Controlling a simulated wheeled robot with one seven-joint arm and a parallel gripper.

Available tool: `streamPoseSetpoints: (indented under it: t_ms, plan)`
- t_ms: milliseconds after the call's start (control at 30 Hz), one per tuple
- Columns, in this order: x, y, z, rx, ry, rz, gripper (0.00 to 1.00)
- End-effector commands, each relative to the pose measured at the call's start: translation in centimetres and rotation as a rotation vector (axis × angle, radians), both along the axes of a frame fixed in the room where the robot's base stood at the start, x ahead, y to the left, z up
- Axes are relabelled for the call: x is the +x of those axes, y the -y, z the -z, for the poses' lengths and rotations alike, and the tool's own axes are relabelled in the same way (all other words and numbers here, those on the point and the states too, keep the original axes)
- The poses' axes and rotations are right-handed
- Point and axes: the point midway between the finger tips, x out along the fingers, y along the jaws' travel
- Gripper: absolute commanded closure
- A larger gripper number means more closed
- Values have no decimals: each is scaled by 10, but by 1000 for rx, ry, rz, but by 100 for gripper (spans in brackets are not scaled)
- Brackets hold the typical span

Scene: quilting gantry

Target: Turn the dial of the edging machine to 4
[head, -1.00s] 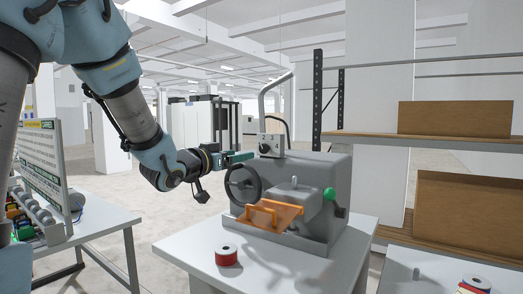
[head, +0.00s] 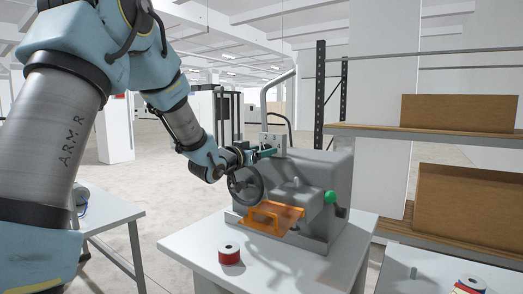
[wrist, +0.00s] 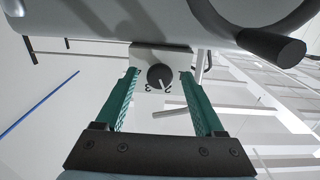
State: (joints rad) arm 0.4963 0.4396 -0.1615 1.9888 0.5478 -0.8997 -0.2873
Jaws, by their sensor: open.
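The edging machine (head: 318,170) is a grey housing on a white table, with a handwheel (head: 246,185) on its left side and an orange guide (head: 272,216) in front. Its dial plate stands on top (head: 273,141), partly behind my gripper in the head view. In the wrist view the dial (wrist: 160,77) is a dark round knob with a white pointer line on a light plate with numbers, of which 2 and 3 are readable. My gripper (wrist: 158,82) is open, its green fingers on either side of the dial.
A red spool (head: 229,254) stands on the table in front of the machine. A green knob (head: 330,197) sticks out at the machine's right. Shelves with brown boxes (head: 458,113) stand at the right. A curved grey tube (head: 266,98) rises behind the dial.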

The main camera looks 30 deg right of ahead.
Motion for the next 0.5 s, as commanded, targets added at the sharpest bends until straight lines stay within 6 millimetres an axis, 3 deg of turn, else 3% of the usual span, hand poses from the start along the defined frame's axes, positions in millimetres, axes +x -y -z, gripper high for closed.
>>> streamPoseSetpoints:
  t_ms: [100, 500]
  plan:
    - [0, 0, 0, 0, 0, 0, 31]
    - [0, 0, 0, 0, 0, 0, 76]
